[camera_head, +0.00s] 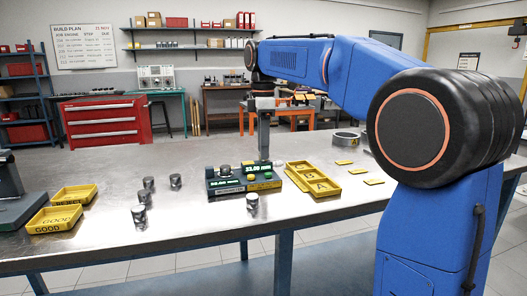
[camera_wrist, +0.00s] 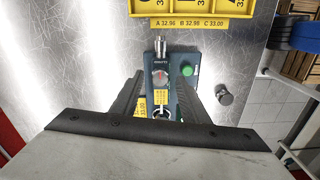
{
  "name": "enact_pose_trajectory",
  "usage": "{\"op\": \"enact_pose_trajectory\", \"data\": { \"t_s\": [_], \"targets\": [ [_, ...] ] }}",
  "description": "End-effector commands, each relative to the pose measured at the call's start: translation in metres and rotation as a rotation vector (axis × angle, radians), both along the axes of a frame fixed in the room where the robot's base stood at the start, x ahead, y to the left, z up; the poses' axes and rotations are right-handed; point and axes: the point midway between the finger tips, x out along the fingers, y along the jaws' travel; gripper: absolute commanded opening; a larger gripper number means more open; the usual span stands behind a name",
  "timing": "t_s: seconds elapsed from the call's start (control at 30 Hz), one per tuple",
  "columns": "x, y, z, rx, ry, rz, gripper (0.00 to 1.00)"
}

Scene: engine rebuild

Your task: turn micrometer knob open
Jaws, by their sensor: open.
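The micrometer unit (camera_head: 262,184) is a dark box with a lit display, standing on the metal bench below my gripper (camera_head: 264,157). In the wrist view the unit (camera_wrist: 178,112) lies between and under the two dark fingers of my gripper (camera_wrist: 159,82). A round grey knob with a red mark (camera_wrist: 159,77) shows between the fingertips. The fingers are apart and nothing is held. I cannot tell whether either finger touches the knob. A green button (camera_wrist: 189,70) is right of the knob, and a yellow label lies below it, partly hidden.
A second display box (camera_head: 225,186) stands left of the unit. A yellow compartment tray (camera_head: 325,190) is to the right. Several metal cylinders (camera_head: 148,183) stand on the bench (camera_head: 95,232). Yellow GOOD (camera_head: 62,219) and REJECT (camera_head: 74,195) trays are at the left.

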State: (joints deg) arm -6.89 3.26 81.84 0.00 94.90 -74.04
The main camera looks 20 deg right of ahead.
Motion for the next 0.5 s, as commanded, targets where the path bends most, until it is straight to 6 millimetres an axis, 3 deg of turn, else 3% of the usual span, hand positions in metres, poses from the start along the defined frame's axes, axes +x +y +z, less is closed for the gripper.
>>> {"op": "enact_pose_trajectory", "data": {
  "t_s": [0.4, 0.5],
  "targets": [
    [0.0046, -0.0015, -0.008, 0.0, 0.0, 0.001, 0.41],
    [0.0046, -0.0015, -0.0079, 0.0, 0.0, 0.001, 0.2]
  ]
}}
